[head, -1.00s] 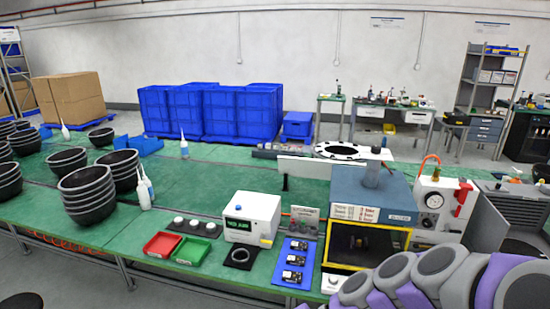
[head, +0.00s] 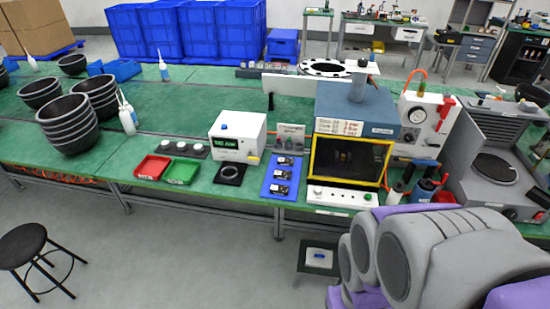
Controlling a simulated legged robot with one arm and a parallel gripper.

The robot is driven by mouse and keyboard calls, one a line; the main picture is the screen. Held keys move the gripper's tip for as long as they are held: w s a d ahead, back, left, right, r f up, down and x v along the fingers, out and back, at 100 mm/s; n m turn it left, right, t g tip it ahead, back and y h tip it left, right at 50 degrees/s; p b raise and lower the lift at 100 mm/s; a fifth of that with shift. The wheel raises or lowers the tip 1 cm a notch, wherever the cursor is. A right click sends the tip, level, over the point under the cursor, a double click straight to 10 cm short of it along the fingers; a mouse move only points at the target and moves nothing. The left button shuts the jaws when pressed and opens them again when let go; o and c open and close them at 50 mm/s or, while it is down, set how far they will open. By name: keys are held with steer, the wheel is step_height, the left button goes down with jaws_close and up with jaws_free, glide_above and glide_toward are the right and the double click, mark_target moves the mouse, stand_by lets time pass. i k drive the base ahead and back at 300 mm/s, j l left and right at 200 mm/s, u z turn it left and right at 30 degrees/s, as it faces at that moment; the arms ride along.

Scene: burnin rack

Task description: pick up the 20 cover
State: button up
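I cannot tell which thing is the 20 cover; no label reading 20 is legible. Three small white round pieces sit on a dark strip on the green bench, and the middle white piece (head: 181,147) is just behind the red tray (head: 152,167) and the green tray (head: 182,173). A black ring-shaped pad (head: 231,174) lies in front of the white box with the green display (head: 238,136). A blue board (head: 280,178) to its right bears several small dark parts. My grey and purple arm links fill the lower right; my gripper does not show.
A yellow-framed chamber (head: 349,160) and a gauge panel (head: 420,125) stand right of the blue board. Black bowls (head: 67,127) are stacked at the left. A black stool (head: 32,250) and a low dark stand (head: 319,258) are on the floor, with open floor between them.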

mark_target(276, 189)
steer(key=i+j+z, duration=0.2)
steer(key=j, duration=0.15)
steer(key=i+j+z, duration=0.2)
steer(key=j, duration=0.2)
steer(key=i+j+z, duration=0.25)
steer(key=j, duration=0.15)
steer(key=j+z, duration=0.2)
steer(key=j, duration=0.25)
steer(key=i+j+z, duration=0.2)
steer(key=j, duration=0.25)
steer(key=k, duration=0.1)
